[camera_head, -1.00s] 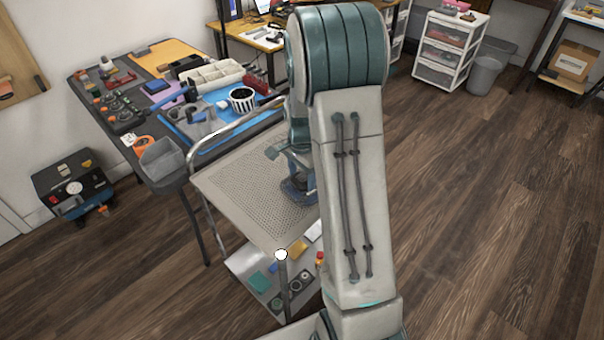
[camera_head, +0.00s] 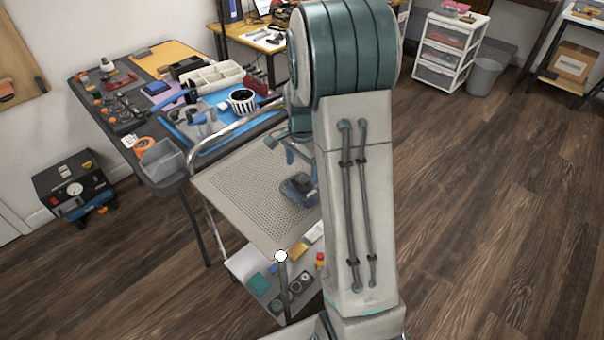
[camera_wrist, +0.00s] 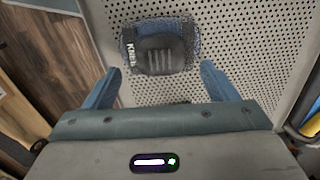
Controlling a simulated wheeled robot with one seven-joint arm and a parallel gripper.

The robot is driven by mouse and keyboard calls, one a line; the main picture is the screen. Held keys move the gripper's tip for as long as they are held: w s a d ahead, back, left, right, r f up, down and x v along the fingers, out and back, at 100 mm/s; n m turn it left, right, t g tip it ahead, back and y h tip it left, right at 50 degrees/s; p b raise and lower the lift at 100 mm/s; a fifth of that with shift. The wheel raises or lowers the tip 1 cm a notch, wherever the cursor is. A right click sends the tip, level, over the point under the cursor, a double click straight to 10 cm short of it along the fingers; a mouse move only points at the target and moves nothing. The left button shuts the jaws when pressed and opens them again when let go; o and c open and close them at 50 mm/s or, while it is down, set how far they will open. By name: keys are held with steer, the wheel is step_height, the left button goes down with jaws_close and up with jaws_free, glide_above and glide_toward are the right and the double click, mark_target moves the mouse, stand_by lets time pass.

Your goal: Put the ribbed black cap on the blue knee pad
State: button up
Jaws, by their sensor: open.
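The blue knee pad (camera_wrist: 190,24) lies on the perforated cart top, at the upper middle of the wrist view. A black ribbed piece, which looks like the ribbed black cap (camera_wrist: 160,58), sits on the middle of the pad, with blue showing around it. Lettering shows on the black part at its left. In the head view the pad (camera_head: 298,188) is a small dark blue shape, partly hidden by my arm. My gripper (camera_wrist: 160,72) is open and empty, with its two blue fingers apart on the near side of the pad. It is above the pad in the head view.
The perforated cart top (camera_head: 235,190) is mostly bare left of the pad. A metal rail (camera_head: 240,127) edges it beside the workbench. The bench holds a blue mat (camera_head: 205,143), a striped cup (camera_head: 242,100) and a grey bin (camera_head: 162,160). Small items lie on the cart's lower shelf.

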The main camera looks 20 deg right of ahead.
mark_target(302, 179)
step_height(302, 179, up, 8)
steer(key=s+a+r+n+t, duration=0.1)
steer(key=s+a+n, duration=0.4)
steer(key=s, duration=0.5)
steer(key=s+a+r+n+t, duration=0.1)
steer(key=s+a+r+n, duration=0.3)
steer(key=s+n, duration=0.5)
steer(key=shift+s+a+t, duration=0.3)
steer(key=shift+s+a, duration=0.45)
